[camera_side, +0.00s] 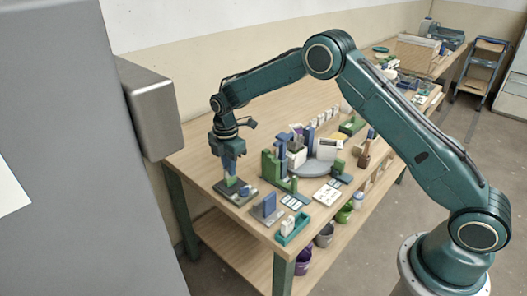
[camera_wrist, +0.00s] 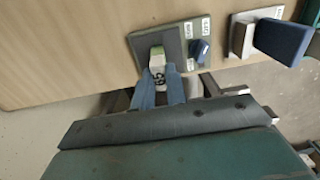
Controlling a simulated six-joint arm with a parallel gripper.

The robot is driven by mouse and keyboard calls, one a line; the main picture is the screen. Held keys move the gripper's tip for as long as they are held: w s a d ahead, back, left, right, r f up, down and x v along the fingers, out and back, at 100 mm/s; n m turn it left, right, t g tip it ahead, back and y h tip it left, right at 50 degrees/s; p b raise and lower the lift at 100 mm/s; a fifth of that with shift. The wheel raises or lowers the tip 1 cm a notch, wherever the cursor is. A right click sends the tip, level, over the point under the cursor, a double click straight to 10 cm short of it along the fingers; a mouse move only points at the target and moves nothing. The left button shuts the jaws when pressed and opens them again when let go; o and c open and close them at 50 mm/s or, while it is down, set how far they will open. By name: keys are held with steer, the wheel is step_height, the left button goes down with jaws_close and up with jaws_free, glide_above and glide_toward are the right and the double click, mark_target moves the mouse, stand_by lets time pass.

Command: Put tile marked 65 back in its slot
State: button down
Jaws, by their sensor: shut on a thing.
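My gripper (camera_side: 230,176) points down over a dark grey slotted board (camera_side: 224,190) at the left end of the bench. In the wrist view the blue fingers of my gripper (camera_wrist: 157,88) are shut on a small tile (camera_wrist: 157,65), white with a green end and a dark mark too small to read surely. The tile is over the left part of the board (camera_wrist: 139,46). Its far end is at or just above the board; I cannot tell whether it is in a slot. The fingers hide part of the tile.
A small blue piece (camera_wrist: 199,48) stands on the board's right part, beside white labels. A blue block on a grey base (camera_side: 266,207) stands close to the right. A green stand (camera_side: 273,168) and a grey round turntable (camera_side: 314,166) are farther right. Bare bench lies behind the board.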

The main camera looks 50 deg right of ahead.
steer(key=shift+r, duration=0.15)
steer(key=shift+r, duration=3.65)
steer(key=shift+r, duration=0.1)
step_height(320, 180, up, 5)
steer(key=s+d, duration=0.3)
steer(key=s, duration=2.1)
step_height(320, 180, down, 7)
steer(key=shift+a+f, duration=0.1)
steer(key=shift+f, duration=0.15)
steer(key=shift+f, duration=3.2)
steer(key=shift+f, duration=0.35)
